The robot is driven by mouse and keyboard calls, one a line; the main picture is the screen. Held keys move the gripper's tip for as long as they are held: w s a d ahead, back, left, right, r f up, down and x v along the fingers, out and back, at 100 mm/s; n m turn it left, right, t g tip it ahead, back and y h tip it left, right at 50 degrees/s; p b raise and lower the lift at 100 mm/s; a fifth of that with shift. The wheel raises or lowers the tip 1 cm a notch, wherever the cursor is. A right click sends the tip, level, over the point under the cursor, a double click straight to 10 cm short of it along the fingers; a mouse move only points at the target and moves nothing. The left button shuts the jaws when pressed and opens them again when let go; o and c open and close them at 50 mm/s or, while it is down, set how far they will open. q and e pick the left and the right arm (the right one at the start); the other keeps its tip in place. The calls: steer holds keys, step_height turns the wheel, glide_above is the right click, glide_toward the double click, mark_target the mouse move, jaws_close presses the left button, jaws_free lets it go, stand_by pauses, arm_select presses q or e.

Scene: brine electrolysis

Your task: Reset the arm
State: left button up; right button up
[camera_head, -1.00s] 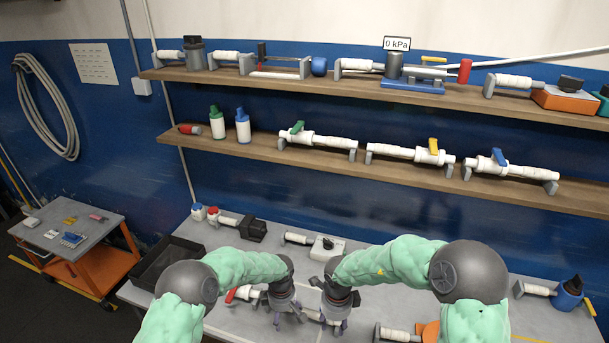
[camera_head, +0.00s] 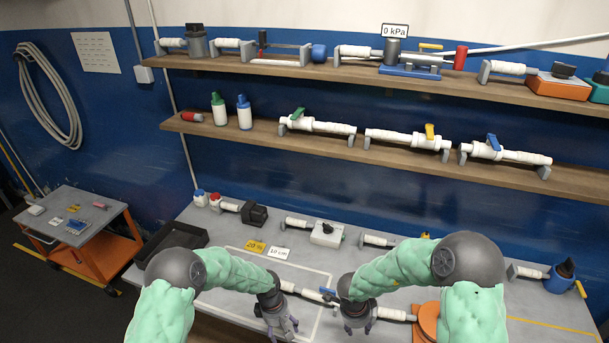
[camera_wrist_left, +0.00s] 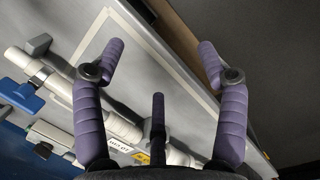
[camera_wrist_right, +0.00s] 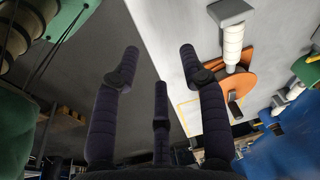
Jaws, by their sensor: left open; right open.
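My left gripper (camera_head: 282,330) hangs over the front part of the grey bench in the head view. In the left wrist view its purple fingers (camera_wrist_left: 160,62) are spread with nothing between them. My right gripper (camera_head: 358,326) is near the bench's front, to the right of the left one. In the right wrist view its fingers (camera_wrist_right: 159,62) are also apart and empty. A white pipe with a blue valve handle (camera_head: 328,293) lies on the bench between the grippers, partly hidden by my right arm. The blue handle also shows in the left wrist view (camera_wrist_left: 22,92).
An orange round device (camera_head: 427,322) stands on the bench close to the right of my right gripper. A black tray (camera_head: 172,240) is at the bench's left end. Two shelves (camera_head: 330,146) of pipes and bottles hang above.

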steer(key=s+d+f+n+t+y, duration=0.1)
steer(key=s+d+f+n, duration=0.2)
steer(key=s+f+n, duration=0.6)
arm_select(q)
steer(key=s+a+f+m+h, duration=0.1)
steer(key=s+a+f+m, duration=0.2)
steer(key=s, duration=0.9)
steer(key=s+a+f+m+h, duration=0.1)
steer(key=s+f+m, duration=0.3)
steer(key=s, duration=0.9)
arm_select(e)
steer(key=s+a+f+n+g+y, duration=0.25)
steer(key=s+a+n+y, duration=0.35)
steer(key=s, duration=0.7)
arm_select(q)
step_height(320, 180, down, 12)
steer(key=w+d+m+t+b, duration=0.1)
steer(key=w+m+b, duration=0.1)
steer(key=b, duration=1.2)
steer(key=shift+w+d+b, duration=0.2)
steer(key=shift+d+b, duration=0.05)
steer(key=shift+b, duration=0.05)
arm_select(e)
step_height(320, 180, down, 14)
steer(key=w+a+n+t, duration=0.1)
steer(key=w+a, duration=0.1)
steer(key=a, duration=0.1)
steer(key=shift+h, duration=0.4)
